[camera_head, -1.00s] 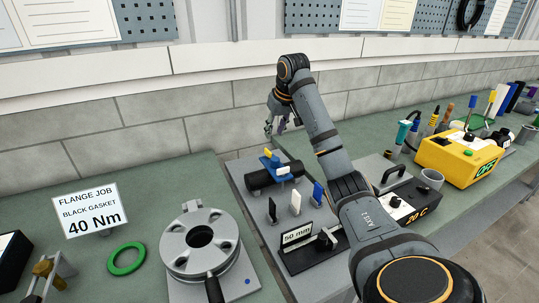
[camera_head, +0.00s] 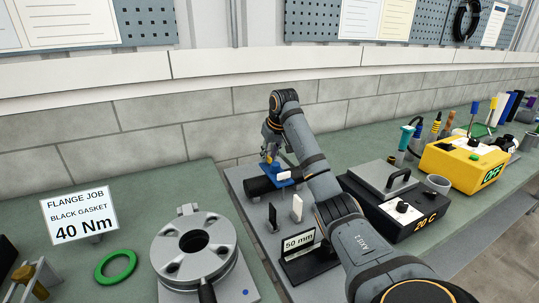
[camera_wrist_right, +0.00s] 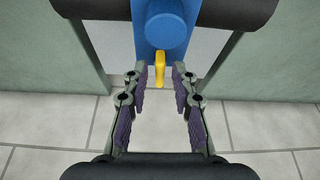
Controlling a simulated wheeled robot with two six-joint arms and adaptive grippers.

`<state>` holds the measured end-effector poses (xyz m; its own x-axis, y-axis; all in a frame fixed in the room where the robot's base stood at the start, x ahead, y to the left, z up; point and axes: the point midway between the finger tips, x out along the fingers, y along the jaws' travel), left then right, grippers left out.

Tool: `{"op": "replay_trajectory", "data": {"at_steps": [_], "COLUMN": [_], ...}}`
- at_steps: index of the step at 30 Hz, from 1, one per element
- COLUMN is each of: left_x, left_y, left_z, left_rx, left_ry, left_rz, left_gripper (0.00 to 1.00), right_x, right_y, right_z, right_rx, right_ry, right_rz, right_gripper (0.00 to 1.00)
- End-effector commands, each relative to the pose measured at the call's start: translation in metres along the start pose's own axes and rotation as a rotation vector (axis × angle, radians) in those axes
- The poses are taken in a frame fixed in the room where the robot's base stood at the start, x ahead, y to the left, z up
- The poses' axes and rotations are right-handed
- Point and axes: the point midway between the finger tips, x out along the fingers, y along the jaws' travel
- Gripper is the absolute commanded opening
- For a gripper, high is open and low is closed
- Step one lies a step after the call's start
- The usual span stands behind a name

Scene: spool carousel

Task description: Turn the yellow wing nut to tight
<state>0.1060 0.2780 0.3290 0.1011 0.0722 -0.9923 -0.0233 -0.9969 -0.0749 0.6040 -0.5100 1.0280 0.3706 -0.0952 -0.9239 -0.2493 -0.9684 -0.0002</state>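The yellow wing nut (camera_wrist_right: 159,66) is on the near side of a blue clamp (camera_wrist_right: 143,10) in the right wrist view, its wing pointing toward my gripper. The clamp (camera_head: 284,178) sits around a black cylinder (camera_head: 259,186) in the head view. My right gripper (camera_wrist_right: 161,74) is open, with its fingertips on either side of the wing nut and a visible gap to each. In the head view my right gripper (camera_head: 270,148) is just above the clamp, largely hiding the nut. My left gripper is not in view.
A white tag (camera_head: 284,175) is by the clamp. Black and white upright plates and a "50 mm" sign (camera_head: 299,242) stand nearer on the grey board. A dark "20 C" box (camera_head: 402,216) is right of my arm. A round flange (camera_head: 194,246) is at left.

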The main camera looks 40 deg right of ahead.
Motion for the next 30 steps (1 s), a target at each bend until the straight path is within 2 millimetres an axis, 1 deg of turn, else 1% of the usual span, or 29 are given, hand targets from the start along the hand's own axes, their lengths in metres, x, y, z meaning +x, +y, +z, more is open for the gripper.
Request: {"op": "replay_trajectory", "data": {"at_steps": [1, 4, 5, 12, 17, 23, 30], "left_x": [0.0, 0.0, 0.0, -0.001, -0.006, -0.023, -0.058], "left_y": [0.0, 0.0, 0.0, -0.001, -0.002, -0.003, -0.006], "left_z": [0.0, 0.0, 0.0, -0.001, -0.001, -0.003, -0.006], "left_rx": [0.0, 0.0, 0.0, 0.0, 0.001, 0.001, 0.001], "left_ry": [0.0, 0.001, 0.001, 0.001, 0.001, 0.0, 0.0], "left_rz": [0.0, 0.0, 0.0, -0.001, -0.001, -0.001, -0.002], "left_gripper": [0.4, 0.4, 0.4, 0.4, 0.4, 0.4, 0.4], "right_x": [0.0, 0.0, 0.0, -0.001, -0.002, -0.004, -0.007], "right_y": [0.0, 0.0, 0.0, 0.0, 0.0, -0.001, -0.004], "right_z": [0.0, 0.0, 0.0, 0.0, -0.001, -0.001, -0.003], "right_rx": [0.0, 0.0, 0.0, 0.002, 0.023, 0.111, 0.3], "right_ry": [0.0, 0.0, 0.0, 0.0, -0.001, -0.003, -0.004], "right_rz": [0.0, 0.0, 0.0, 0.001, 0.011, 0.048, 0.125], "right_gripper": [0.16, 0.02, 0.0, 0.0, 0.0, 0.0, 0.0]}}
